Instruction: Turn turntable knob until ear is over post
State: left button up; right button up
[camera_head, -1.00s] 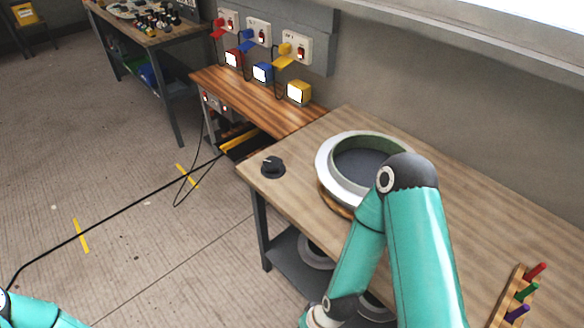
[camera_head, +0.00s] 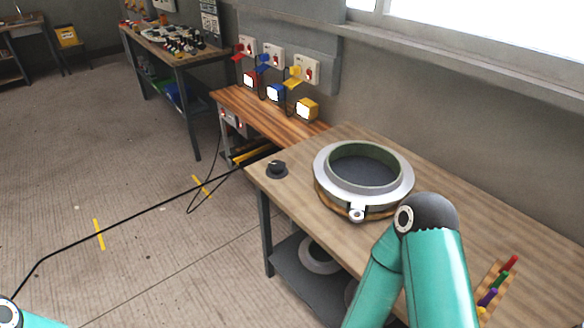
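The black turntable knob (camera_head: 277,169) stands near the left corner of the wooden table, apart from both my arms. The grey ring mould (camera_head: 321,177) with a green inner wall lies on a round wooden turntable (camera_head: 333,205) on the table. A small light ear (camera_head: 357,214) with a round hole sticks out at the mould's front edge. I cannot make out a separate post. My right arm's teal links cover the table to the front right of the mould. Both grippers are outside the frame; only a bit of my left arm shows at the lower left.
A shelf under the table holds another grey ring (camera_head: 318,254). Behind stands a wooden bench (camera_head: 248,107) with red, blue and yellow boxes. A rack with coloured handles (camera_head: 494,285) is at the right. A black cable (camera_head: 120,230) crosses the floor.

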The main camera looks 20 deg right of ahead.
aim_at(276, 166)
jog(key=u, duration=0.15)
jog(key=i, duration=0.9)
jog(key=z, duration=0.05)
